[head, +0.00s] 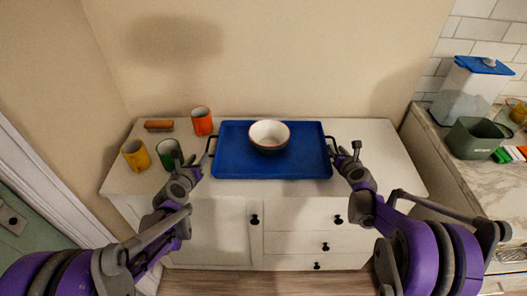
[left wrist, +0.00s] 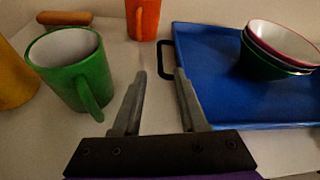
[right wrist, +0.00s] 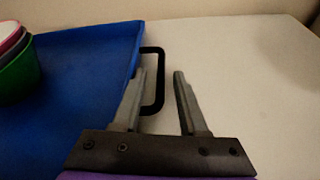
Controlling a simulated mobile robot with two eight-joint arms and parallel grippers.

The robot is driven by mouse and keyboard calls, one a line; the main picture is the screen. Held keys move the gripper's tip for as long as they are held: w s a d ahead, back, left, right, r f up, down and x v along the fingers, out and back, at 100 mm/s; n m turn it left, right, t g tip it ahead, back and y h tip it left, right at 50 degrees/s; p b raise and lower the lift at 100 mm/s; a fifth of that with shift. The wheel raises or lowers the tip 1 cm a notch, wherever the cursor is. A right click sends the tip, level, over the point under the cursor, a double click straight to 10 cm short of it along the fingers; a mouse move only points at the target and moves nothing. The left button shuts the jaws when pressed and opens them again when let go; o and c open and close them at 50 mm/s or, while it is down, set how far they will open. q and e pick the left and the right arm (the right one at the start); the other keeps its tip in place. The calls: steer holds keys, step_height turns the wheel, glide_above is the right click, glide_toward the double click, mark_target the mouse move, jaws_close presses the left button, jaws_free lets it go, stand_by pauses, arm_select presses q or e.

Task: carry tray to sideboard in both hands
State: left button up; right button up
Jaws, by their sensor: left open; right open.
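The blue tray (head: 230,165) lies flat on the white sideboard (head: 375,150), with a stack of bowls (head: 269,136) on it. A black handle sticks out at each short side. My left gripper (head: 196,166) is open and empty near the tray's left handle; in the left wrist view its fingers (left wrist: 160,85) are just left of that handle (left wrist: 166,60). My right gripper (head: 345,155) is open near the right handle; in the right wrist view its left finger overlaps the handle (right wrist: 158,85), with the fingertips (right wrist: 163,72) around its outer bar. Contact cannot be told.
Left of the tray stand a yellow mug (head: 135,155), a green mug (head: 168,153) and an orange cup (head: 202,121), with a wooden-backed brush (head: 159,126) behind. The green mug is close to my left gripper. A marble counter (head: 450,170) with a grey-green bin (head: 476,138) is at right.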

arm_select(q)
steer(key=shift+s+r, duration=0.1)
steer(key=shift+s, duration=0.25)
arm_select(e)
steer(key=shift+s+r, duration=0.15)
steer(key=shift+s, duration=0.15)
steer(key=v, duration=1.1)
steer(key=shift+s+d, duration=0.1)
steer(key=shift+s, duration=0.1)
